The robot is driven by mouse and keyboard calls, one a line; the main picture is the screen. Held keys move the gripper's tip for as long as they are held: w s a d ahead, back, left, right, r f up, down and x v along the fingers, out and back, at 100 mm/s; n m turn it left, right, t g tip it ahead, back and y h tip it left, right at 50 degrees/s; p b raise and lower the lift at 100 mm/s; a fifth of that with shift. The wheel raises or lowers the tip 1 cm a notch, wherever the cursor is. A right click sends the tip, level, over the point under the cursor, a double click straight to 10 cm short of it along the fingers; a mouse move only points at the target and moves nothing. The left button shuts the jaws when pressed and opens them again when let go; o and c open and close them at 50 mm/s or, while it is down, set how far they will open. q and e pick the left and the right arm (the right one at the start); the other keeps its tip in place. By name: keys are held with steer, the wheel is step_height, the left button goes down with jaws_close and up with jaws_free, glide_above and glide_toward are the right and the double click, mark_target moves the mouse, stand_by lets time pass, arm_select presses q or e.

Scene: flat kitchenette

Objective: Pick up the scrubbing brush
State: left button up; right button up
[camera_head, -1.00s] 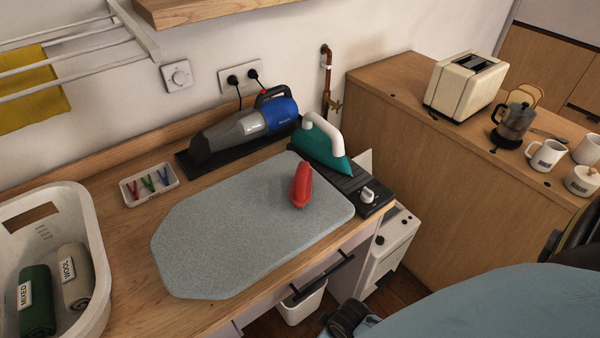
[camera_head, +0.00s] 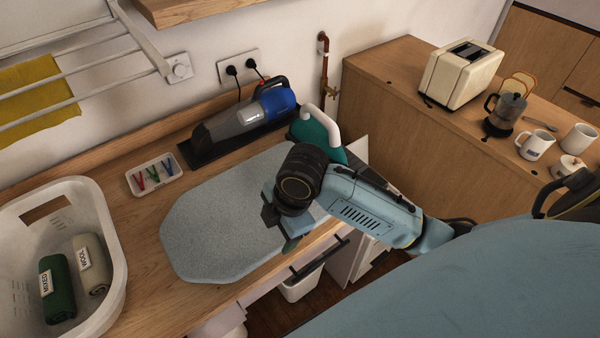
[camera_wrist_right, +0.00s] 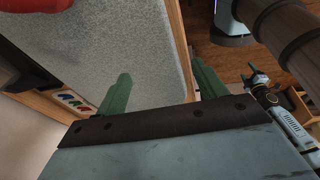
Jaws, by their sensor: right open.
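The scrubbing brush appears to be the red thing (camera_wrist_right: 35,5), partly cut off at the top left of the right wrist view. In the head view it is hidden behind my right arm. My right gripper (camera_head: 289,244) is over the front part of the grey ironing pad (camera_head: 215,230). Its green fingers (camera_wrist_right: 162,86) stand apart and empty in the wrist view, with the brush off to one side. My left gripper (camera_wrist_right: 252,74) shows small at the right of the wrist view, away from the pad; its opening is unclear.
A teal iron (camera_head: 312,130) and a handheld vacuum (camera_head: 245,120) stand behind the pad. A clothes-peg tray (camera_head: 168,181) and a white laundry basket (camera_head: 112,240) are to the left. A wooden cabinet (camera_head: 400,125) with a toaster (camera_head: 460,72) rises at the right.

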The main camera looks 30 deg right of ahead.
steer(key=w+d+r+n+g+h, duration=0.2)
steer(key=w+d+r+n, duration=0.85)
steer(key=w+d, duration=0.2)
steer(key=shift+m, duration=0.35)
steer(key=f, duration=0.4)
steer(key=s+f, duration=0.1)
steer(key=f, duration=0.1)
steer(key=shift+d+f, duration=0.25)
steer(key=shift+d, duration=0.15)
steer(key=shift+w+a+f+p, duration=0.1)
steer(key=shift+f+p, duration=0.1)
steer(key=shift+f, duration=0.8)
steer(key=shift+s+a+f+p, duration=0.1)
steer(key=shift+f+p, duration=0.1)
steer(key=shift+f, duration=0.8)
steer(key=shift+w+a+f+p, duration=0.1)
steer(key=shift+f+p, duration=0.1)
steer(key=shift+f, duration=0.8)
steer(key=shift+c, duration=0.2)
steer(key=shift+d, duration=0.1)
steer(key=c, duration=1.1)
